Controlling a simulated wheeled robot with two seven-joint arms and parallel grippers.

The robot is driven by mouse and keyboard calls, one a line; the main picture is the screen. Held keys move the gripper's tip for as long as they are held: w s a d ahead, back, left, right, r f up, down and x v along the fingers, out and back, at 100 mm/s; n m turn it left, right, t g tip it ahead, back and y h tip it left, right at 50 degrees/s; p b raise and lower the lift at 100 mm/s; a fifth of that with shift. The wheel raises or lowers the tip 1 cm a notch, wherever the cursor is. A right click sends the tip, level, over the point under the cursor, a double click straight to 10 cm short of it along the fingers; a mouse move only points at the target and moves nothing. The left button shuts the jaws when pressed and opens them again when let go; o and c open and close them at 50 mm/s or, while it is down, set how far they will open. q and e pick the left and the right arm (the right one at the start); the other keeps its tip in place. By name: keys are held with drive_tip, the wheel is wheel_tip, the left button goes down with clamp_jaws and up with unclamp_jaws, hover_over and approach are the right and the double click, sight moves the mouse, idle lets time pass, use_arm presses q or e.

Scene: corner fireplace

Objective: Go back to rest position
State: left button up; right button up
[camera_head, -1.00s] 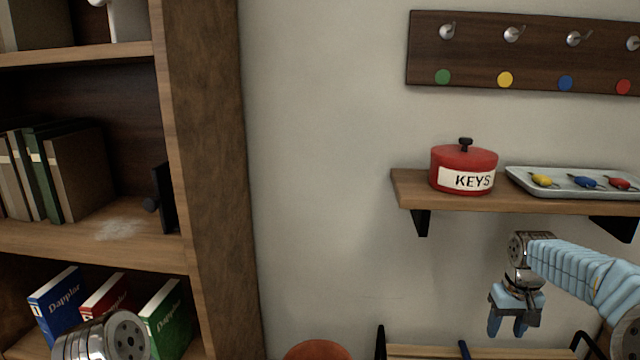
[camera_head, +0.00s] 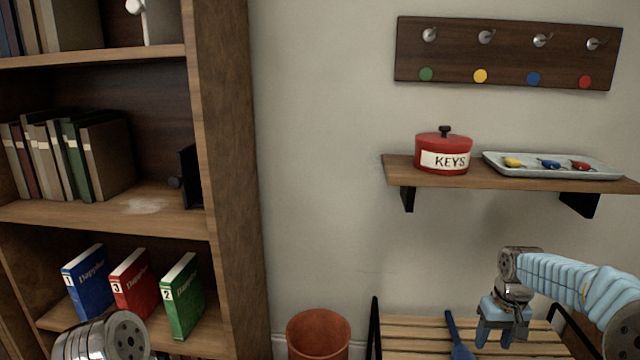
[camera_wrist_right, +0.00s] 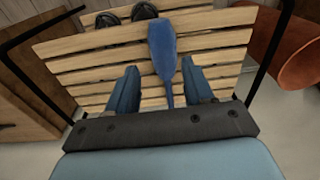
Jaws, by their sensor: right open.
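My right gripper (camera_head: 496,338) hangs pointing down in the head view, below the wall shelf and over the slatted bench. Its two blue fingers stand apart and hold nothing. In the right wrist view the open fingers (camera_wrist_right: 158,78) point towards the slats. A blue long-handled tool lies beyond and between them there, and I cannot tell how far below it is. A metal link of my left arm shows at the bottom left of the head view; my left gripper is out of view.
The slatted bench (camera_head: 410,341) has black side frames. The blue tool (camera_head: 458,338) lies on it. A terracotta pot (camera_head: 318,335) stands left of it. The wall shelf (camera_head: 395,168) bears a red KEYS pot (camera_head: 429,139) and tray (camera_head: 600,171). A bookcase (camera_head: 225,180) stands left.

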drive_tip(key=s+a+f+y, duration=0.1)
drive_tip(key=s+a+f, duration=0.2)
drive_tip(key=a+f, duration=0.5)
drive_tip(key=s+a+f+y, duration=0.25)
drive_tip(key=a+f, duration=0.25)
drive_tip(key=f, duration=0.6)
drive_tip(key=s+a+f+m, duration=0.1)
drive_tip(key=s+a+f, duration=0.3)
drive_tip(key=s, duration=0.4)
drive_tip(key=s+a+f+m+g, duration=0.1)
drive_tip(key=s+a+f, duration=0.3)
drive_tip(key=s, duration=0.3)
drive_tip(key=s+a+f, duration=0.4)
drive_tip(key=s, duration=0.4)
drive_tip(key=shift+n+t+y, duration=0.25)
drive_tip(key=shift+n+t, duration=0.25)
drive_tip(key=shift+n, duration=0.1)
drive_tip(key=w+f+b, duration=0.1)
drive_tip(key=w+a+b, duration=0.1)
drive_tip(key=b, duration=0.1)
drive_tip(key=w+a+f+b, duration=0.1)
drive_tip(key=b, duration=0.1)
drive_tip(key=shift+w+f, duration=0.3)
drive_tip(key=shift+w, duration=0.05)
drive_tip(key=shift+o, duration=0.3)
